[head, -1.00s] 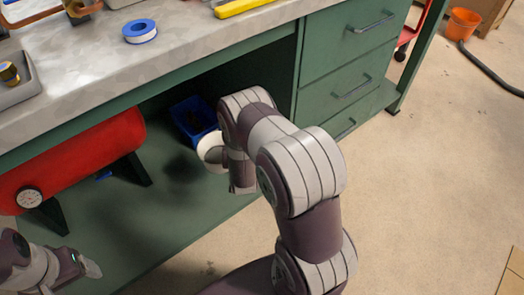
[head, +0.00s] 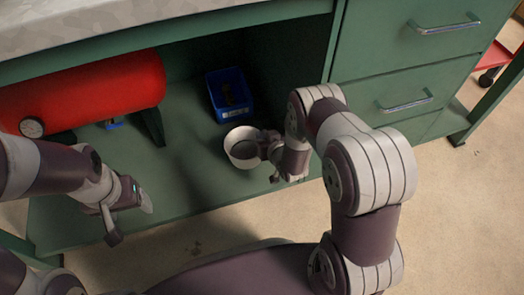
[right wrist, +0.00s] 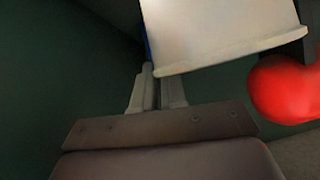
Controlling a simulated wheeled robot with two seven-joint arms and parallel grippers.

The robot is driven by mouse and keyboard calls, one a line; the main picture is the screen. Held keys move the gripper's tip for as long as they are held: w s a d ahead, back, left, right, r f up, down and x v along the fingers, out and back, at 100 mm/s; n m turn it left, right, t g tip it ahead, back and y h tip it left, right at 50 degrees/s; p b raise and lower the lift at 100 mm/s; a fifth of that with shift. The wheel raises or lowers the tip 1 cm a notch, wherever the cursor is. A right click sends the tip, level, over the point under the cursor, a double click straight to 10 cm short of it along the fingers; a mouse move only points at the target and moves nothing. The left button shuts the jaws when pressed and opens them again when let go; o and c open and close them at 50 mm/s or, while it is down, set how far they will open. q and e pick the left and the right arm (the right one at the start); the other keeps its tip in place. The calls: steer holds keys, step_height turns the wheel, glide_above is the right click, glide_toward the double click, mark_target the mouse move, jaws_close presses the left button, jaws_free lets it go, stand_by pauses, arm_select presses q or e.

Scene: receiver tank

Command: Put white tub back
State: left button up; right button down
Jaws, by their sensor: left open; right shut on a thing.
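The white tub (head: 241,157) is in the head view, over the front part of the green lower shelf (head: 180,185), its open top facing up. I cannot tell whether it touches the shelf. My right gripper (head: 265,148) is shut on the tub's right side. In the right wrist view the tub (right wrist: 220,35) fills the top, with its rim at the fingers (right wrist: 158,90). My left gripper (head: 130,219) is open and empty, in front of the shelf at the left, apart from the tub.
A blue bin (head: 213,91) with dark items stands on the shelf behind the tub. A red tank (head: 90,90) with a gauge lies on dark supports at the left. Drawers (head: 405,90) are on the right. The worktop (head: 100,22) overhangs the shelf.

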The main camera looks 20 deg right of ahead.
mark_target(245, 149)
steer(key=shift+w+f, duration=0.4)
steer(key=shift+w, duration=0.05)
step_height(245, 149, down, 4)
steer(key=b, duration=0.3)
steer(key=shift+a+b, duration=0.1)
steer(key=shift+b, duration=0.3)
steer(key=shift+r+p, duration=0.2)
steer(key=shift+p, duration=0.1)
steer(key=shift+f, duration=0.2)
steer(key=c, duration=1.2)
jaws_free()
arm_select(q)
step_height(245, 149, down, 4)
arm_select(e)
steer(key=shift+r, duration=0.1)
